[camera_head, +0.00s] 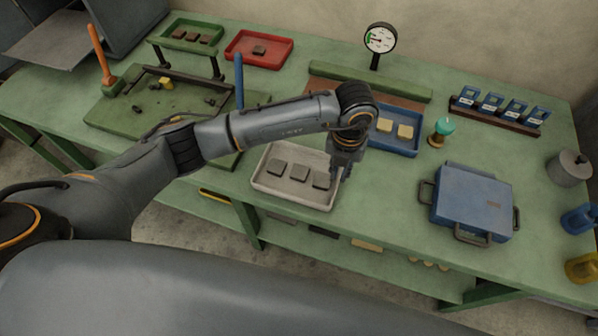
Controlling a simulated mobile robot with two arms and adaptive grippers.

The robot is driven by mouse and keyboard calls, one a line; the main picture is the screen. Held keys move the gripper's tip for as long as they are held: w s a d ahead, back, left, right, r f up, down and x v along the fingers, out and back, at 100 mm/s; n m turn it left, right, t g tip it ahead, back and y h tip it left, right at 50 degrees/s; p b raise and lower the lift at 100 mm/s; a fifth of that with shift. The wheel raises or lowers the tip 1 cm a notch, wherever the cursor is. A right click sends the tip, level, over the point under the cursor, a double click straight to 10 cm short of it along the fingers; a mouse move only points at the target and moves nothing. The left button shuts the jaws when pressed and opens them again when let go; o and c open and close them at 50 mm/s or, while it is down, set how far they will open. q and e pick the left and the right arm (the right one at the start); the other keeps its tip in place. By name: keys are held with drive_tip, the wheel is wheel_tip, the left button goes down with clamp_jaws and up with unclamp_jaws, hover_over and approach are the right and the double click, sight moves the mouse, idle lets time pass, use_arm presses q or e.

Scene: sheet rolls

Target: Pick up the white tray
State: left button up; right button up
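The white tray (262,184) lies on the green bench near its front edge, at the middle of the head view. My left arm reaches in from the left above the tray's back edge. My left gripper (340,178) points down at the tray's right end, close to its rim. Its fingertips are small and dark here, so I cannot tell whether they are open, shut or touching the rim. The wrist and fingers hide the tray's back right corner. My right gripper is not in view.
A blue tray with light blocks (397,148) stands just behind and right of the gripper. A blue case (472,204) sits further right. A green board with a fixture (135,120) is on the left, a red tray (280,47) at the back. Bench between white tray and case is clear.

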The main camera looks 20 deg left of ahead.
sight(338, 183)
use_arm(q)
wheel_tip(338, 183, down, 4)
drive_tip(key=shift+d+f+p, duration=0.15)
drive_tip(key=shift+f+p, duration=0.05)
drive_tip(key=shift+p, duration=0.7)
drive_tip(key=shift+w+f, duration=0.1)
drive_tip(key=shift+f, duration=0.35)
clamp_jaws()
drive_tip(key=shift+r, duration=0.15)
